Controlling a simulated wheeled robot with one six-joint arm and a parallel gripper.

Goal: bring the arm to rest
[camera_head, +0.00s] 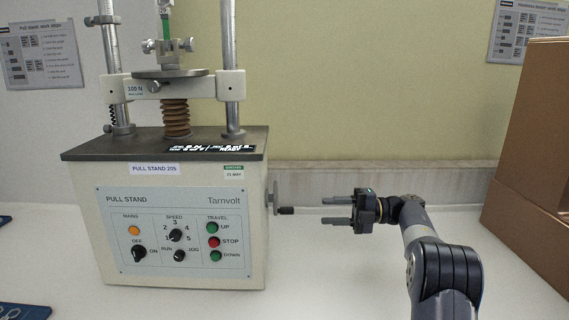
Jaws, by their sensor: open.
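My gripper (326,211) is open and empty, with its two fingers pointing left. It is held to the right of the pull stand (180,235), level with the crank handle (286,210) on the stand's right side. A short gap shows between the fingertips and the handle's dark knob. My arm (440,265) comes in from the lower right, bent at a dark joint.
A brown cardboard box (535,130) stands at the right, close to my arm. The white bench top (345,285) is clear in front of the gripper. Blue-edged items (25,311) lie at the lower left. Posters (525,28) hang behind.

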